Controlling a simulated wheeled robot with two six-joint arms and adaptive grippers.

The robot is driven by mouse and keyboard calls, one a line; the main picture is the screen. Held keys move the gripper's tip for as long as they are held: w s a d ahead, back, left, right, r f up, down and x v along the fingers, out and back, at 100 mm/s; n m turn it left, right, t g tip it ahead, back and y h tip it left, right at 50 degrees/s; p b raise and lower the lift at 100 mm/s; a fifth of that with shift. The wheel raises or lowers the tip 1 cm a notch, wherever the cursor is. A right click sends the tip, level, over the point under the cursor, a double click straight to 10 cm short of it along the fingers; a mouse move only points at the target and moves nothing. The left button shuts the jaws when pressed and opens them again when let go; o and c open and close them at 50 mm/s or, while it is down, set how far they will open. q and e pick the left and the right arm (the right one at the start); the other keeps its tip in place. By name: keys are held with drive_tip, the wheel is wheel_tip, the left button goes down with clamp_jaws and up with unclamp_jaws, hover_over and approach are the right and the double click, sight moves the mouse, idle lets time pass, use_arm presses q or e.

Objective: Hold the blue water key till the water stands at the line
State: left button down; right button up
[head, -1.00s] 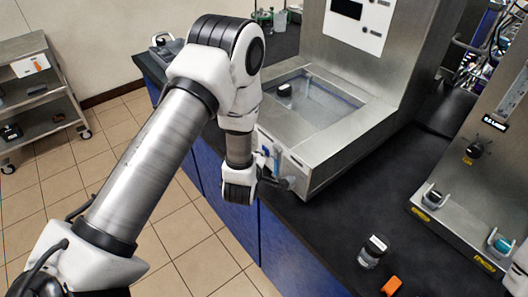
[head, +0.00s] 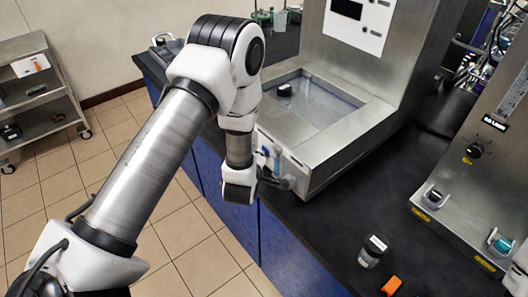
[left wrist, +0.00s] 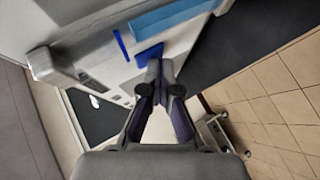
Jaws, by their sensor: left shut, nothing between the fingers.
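The steel water bath (head: 345,150) stands on the dark bench, with a dark-capped object (head: 284,90) in its basin. On its front panel is a small blue part (head: 262,158) beside a pale blue upright strip (head: 277,158). In the left wrist view the blue key (left wrist: 150,55) lies right at the tips of my left gripper (left wrist: 155,72), which is shut with nothing between the fingers. The tips appear to press on the key. In the head view my left gripper (head: 273,182) is partly hidden by its wrist. A light blue strip (left wrist: 172,16) and a narrow dark blue strip (left wrist: 121,45) show nearby. The line cannot be made out.
A dark-capped jar (head: 373,251) and an orange object (head: 391,286) lie on the bench front. A steel station (head: 465,200) with small vessels stands at the right. A steel cart (head: 40,90) stands on the tiled floor at the left.

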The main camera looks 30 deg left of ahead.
idle(0.8)
use_arm(q)
drive_tip(key=shift+s+a, duration=0.3)
drive_tip(key=shift+s, duration=0.45)
drive_tip(key=s, duration=0.1)
drive_tip(key=s+a, duration=0.1)
drive_tip(key=s, duration=0.1)
drive_tip(key=s+a, duration=0.1)
drive_tip(key=shift+s, duration=0.35)
drive_tip(key=shift+f, duration=0.1)
idle(1.4)
